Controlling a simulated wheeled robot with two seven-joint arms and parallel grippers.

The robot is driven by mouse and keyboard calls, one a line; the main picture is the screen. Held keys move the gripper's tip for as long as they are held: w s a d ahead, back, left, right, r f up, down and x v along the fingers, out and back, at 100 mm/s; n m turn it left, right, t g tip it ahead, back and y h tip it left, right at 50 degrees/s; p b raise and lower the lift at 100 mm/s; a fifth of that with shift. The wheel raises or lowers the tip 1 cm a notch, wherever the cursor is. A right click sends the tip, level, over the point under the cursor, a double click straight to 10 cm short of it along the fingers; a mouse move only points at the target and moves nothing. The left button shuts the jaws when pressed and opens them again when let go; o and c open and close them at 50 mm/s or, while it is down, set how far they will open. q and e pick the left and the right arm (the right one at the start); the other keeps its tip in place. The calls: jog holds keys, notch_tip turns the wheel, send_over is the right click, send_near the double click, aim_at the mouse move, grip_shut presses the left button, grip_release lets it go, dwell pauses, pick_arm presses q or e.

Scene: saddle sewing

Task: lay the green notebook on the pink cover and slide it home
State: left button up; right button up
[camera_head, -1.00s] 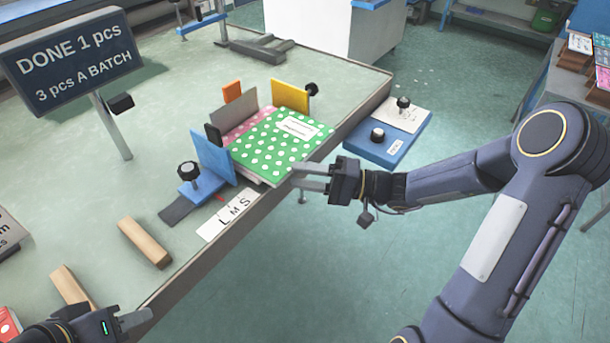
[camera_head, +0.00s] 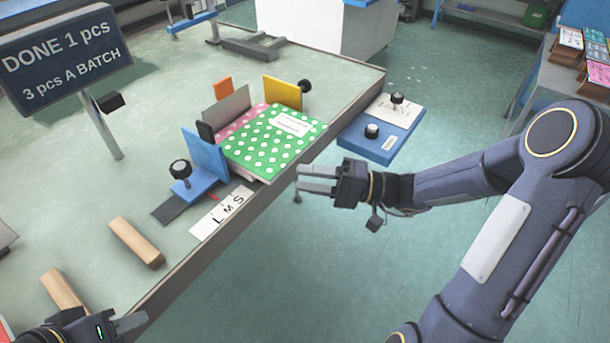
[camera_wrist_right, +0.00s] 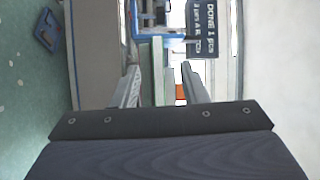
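The green notebook with white dots and a white label (camera_head: 270,145) lies flat in the fixture on the table. The pink dotted cover (camera_head: 239,122) shows only as a strip along its far left side; the rest is hidden under the notebook. My right gripper (camera_head: 299,180) is beyond the table's edge, just right of the notebook's near corner and apart from it. Its two fingers are spread and empty, as the right wrist view (camera_wrist_right: 160,88) also shows. My left gripper (camera_head: 140,322) is at the bottom left, away from the notebook, partly cut off, with one finger clearly visible.
A blue stop (camera_head: 205,155), a grey plate (camera_head: 227,108) and a yellow stop (camera_head: 283,92) stand around the notebook. Wooden blocks (camera_head: 136,242) lie at the left. A blue box with knobs (camera_head: 380,135) is right of the table. A sign (camera_head: 62,55) reads "DONE 1 pcs".

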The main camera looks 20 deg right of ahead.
jog(key=s+d, duration=0.4)
jog(key=s, duration=0.1)
jog(key=shift+s+d+b, duration=0.2)
jog(key=shift+s+b, duration=0.1)
dwell(0.8)
dwell(0.5)
